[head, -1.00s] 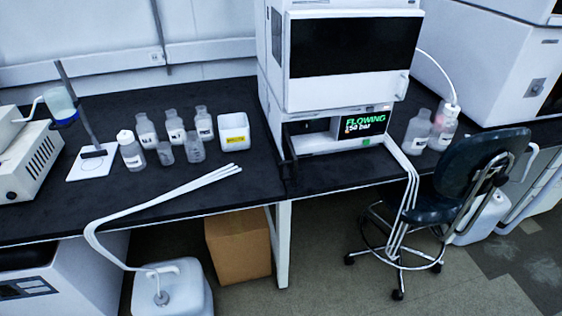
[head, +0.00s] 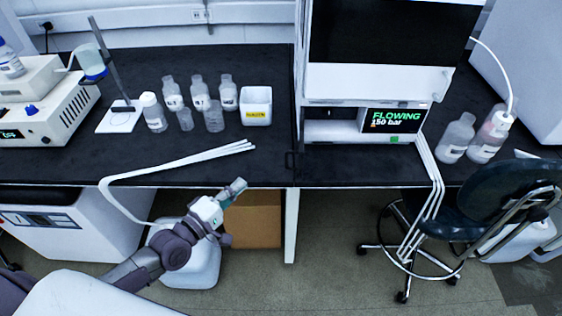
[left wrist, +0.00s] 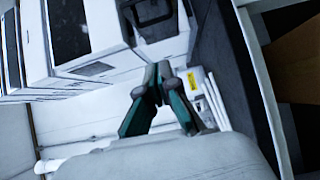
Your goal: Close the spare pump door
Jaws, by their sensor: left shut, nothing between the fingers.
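A white instrument stack (head: 380,82) stands on the black bench right of the middle in the head view. Its lower module (head: 335,125) has a lit display reading FLOWING, 150 bar, with a recess to its left. I cannot tell which part is the spare pump door. My left gripper (head: 237,187) is shut and empty, in front of the bench and left of the stack. Its fingertips meet in the left wrist view (left wrist: 158,75). My right gripper is not in view.
Several bottles (head: 200,92), a white bin (head: 257,106) and white tubing (head: 185,162) are on the bench left of the stack. A carton (head: 255,222) and a white jug (head: 198,262) are below. A dark chair (head: 480,205) stands at the right.

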